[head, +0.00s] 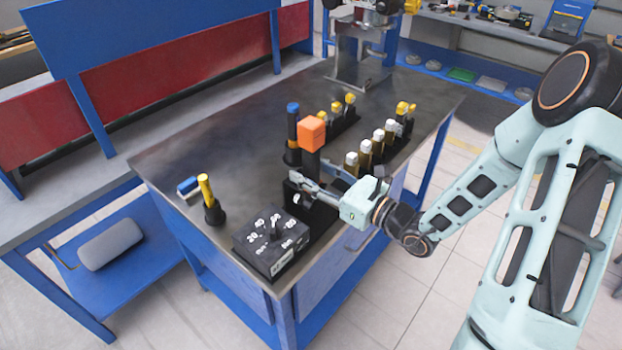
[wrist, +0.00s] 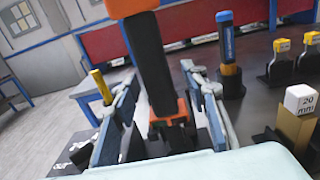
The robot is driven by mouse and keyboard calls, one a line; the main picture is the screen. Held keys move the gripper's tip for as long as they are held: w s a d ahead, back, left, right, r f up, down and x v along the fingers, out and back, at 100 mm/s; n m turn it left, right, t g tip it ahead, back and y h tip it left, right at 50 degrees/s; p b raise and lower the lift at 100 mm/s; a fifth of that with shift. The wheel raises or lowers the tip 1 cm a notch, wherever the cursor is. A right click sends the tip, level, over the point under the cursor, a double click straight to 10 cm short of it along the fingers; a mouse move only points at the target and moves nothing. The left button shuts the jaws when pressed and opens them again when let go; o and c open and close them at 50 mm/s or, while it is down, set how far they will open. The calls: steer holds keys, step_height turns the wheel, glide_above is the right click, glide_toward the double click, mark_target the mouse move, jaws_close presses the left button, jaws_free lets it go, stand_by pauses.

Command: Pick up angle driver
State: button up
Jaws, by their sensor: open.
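The tool that looks like the angle driver (head: 311,133) stands upright on the workbench, with an orange block on top and a black shaft below. In the wrist view its black shaft (wrist: 151,68) rises between the two fingers, and its top is cut off by the frame. My gripper (head: 303,183) is low beside the tool, pointing left over the bench. In the wrist view my gripper (wrist: 161,92) is open, with one finger on each side of the shaft and gaps visible. The shaft's lower end, near an orange and black part, is partly hidden.
A black numbered block (head: 272,243) stands in front of my gripper. A blue-topped tool (head: 292,128) stands just behind the angle driver. A yellow-handled tool (head: 207,195) stands at left. The bench's left middle (head: 220,145) is clear.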

mark_target(318, 161)
jaws_close()
stand_by(0.4)
steer(key=shift+r, duration=0.1)
steer(key=shift+r, duration=1.85)
steer(key=b+v, duration=0.1)
steer(key=v, duration=1.7)
steer(key=shift+f, duration=0.15)
